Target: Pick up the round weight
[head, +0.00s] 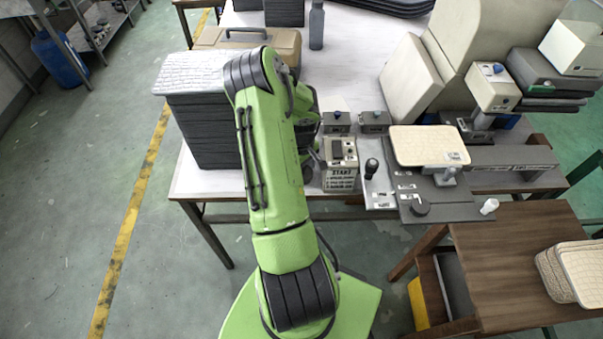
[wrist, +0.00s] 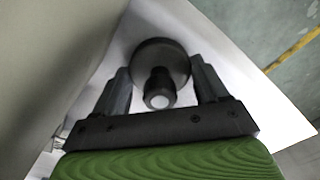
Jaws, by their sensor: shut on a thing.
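The round weight (wrist: 163,54) is a dark, rounded body with a narrower stem and a pale end cap pointing toward the wrist camera. In the wrist view my gripper (wrist: 160,68) has one dark finger on each side of it, and the fingers are shut on it. The white tabletop lies behind the weight; I cannot tell whether the weight touches it. In the head view my green arm hides the weight and the fingertips.
A large grey surface (wrist: 50,60) stands close on the left in the wrist view. In the head view, a dark stack (head: 205,130) stands left of my arm. A START box (head: 340,165) and a panel with knobs (head: 445,212) stand right of it.

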